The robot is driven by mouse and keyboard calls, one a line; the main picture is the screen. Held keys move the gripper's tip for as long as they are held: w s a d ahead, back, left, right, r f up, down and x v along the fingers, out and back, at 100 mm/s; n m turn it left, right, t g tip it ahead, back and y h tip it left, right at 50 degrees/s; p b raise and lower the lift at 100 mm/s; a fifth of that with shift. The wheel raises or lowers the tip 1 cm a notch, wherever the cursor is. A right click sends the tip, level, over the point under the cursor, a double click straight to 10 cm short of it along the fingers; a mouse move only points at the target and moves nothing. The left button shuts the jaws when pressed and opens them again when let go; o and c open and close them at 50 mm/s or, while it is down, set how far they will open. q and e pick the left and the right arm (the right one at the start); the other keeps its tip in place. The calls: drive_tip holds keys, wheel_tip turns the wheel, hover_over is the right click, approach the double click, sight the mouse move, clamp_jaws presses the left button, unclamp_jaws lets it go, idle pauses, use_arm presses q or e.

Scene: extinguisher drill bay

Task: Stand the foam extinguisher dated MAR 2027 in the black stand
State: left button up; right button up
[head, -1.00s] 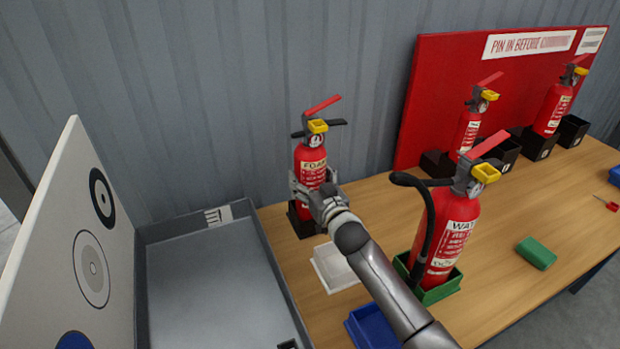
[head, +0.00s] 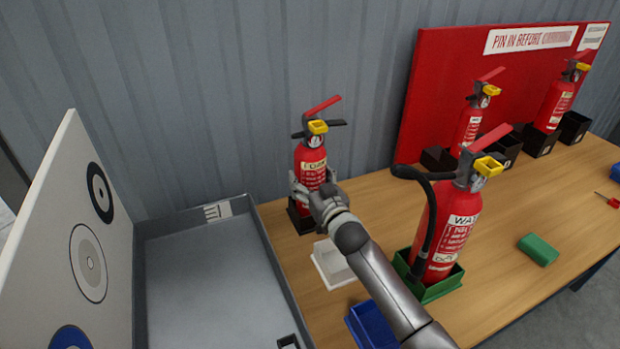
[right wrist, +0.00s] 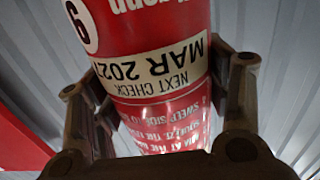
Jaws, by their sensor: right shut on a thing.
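The foam extinguisher (head: 309,160) is red with a yellow pin tag and a red lever, and stands upright at the wall end of the table. Its label (right wrist: 165,72) reads NEXT CHECK MAR 2027, upside down in the right wrist view. My right gripper (head: 313,190) is shut around its lower body, and the fingers show on both sides of it in the right wrist view (right wrist: 160,95). The extinguisher's base is at a black stand (head: 302,224), inside its rim as far as I see; whether it touches the bottom is hidden. My left gripper is not in view.
A white stand (head: 333,268) is empty beside it, and a blue stand (head: 370,325) is nearer. A larger water extinguisher (head: 450,235) stands in a green stand (head: 440,288). More extinguishers stand by the red board (head: 430,100). A grey tray (head: 215,290) is at the left.

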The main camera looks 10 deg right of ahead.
drive_tip(key=shift+w+r, duration=0.1)
drive_tip(key=shift+r, duration=0.45)
drive_tip(key=o, duration=1.6)
drive_tip(key=shift+s+a, duration=0.1)
drive_tip(key=shift+s, duration=0.1)
drive_tip(key=shift+f, duration=0.2)
drive_tip(key=shift+f, duration=0.1)
drive_tip(key=shift+f, duration=0.6)
wheel_tip(320, 180, up, 11)
drive_tip(key=shift+r, duration=0.1)
